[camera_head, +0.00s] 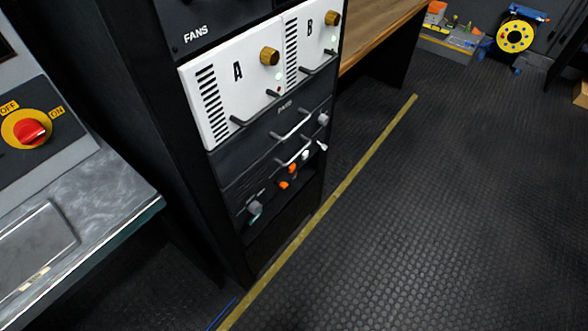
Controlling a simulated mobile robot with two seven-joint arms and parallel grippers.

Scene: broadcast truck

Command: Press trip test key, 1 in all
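I cannot tell any part as the trip test key, as the labels on the lower panels are too small to read. The black equipment rack (168,150) stands left of centre. Its lower dark panels carry orange parts (288,178), a grey knob (255,208) with a teal mark, a pale knob (305,155) and another grey knob (323,119). Above them are white modules marked A (222,100) and B (307,50), each with a brass-coloured knob and a small green light. Neither of my grippers is in view.
A grey console with a red rotary switch (33,131) marked OFF and ON stands at the left. A wooden bench (385,25) is behind the rack. A yellow floor line (345,187) runs past the rack. The dark floor (450,220) at the right is clear.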

